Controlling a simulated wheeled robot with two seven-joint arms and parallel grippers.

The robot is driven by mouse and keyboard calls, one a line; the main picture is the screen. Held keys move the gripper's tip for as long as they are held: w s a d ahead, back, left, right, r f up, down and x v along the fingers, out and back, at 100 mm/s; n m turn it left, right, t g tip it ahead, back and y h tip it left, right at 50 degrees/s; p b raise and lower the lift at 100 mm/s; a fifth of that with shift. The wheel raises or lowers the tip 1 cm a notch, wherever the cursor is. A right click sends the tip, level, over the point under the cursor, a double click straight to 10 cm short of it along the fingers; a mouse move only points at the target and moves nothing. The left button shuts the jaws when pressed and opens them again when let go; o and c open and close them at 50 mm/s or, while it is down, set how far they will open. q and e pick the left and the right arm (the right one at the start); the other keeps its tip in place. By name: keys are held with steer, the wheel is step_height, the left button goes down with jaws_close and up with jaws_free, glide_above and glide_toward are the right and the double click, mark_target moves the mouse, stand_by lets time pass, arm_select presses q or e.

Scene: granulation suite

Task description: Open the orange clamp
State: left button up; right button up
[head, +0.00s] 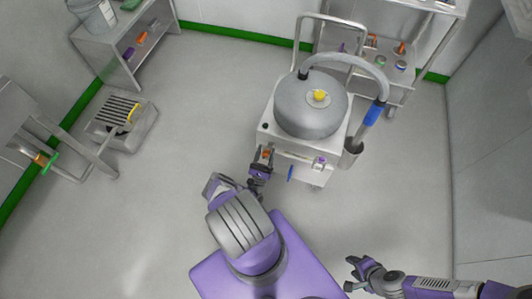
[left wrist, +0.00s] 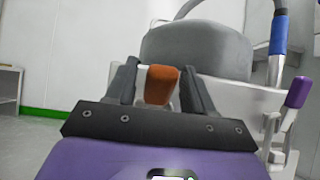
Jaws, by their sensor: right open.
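The orange clamp (head: 266,153) is on the front left of the white cart under the grey round vessel. In the left wrist view its orange handle (left wrist: 162,84) lies between the two dark fingers of my left gripper (left wrist: 160,92). A narrow gap shows beside the handle, so the fingers look open around it. In the head view my left gripper (head: 263,164) is at the cart's front left corner and partly covers the clamp. My right gripper (head: 354,273) is open and empty over the floor at the lower right, away from the cart.
A purple clamp (head: 319,162) is on the cart's front right.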

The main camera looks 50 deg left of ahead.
mark_target(266, 152)
arm_select(q)
steer(key=shift+r, duration=0.15)
step_height(266, 152, up, 9)
steer(key=p, duration=0.5)
steer(key=shift+p, duration=0.35)
steer(key=shift+r, duration=0.4)
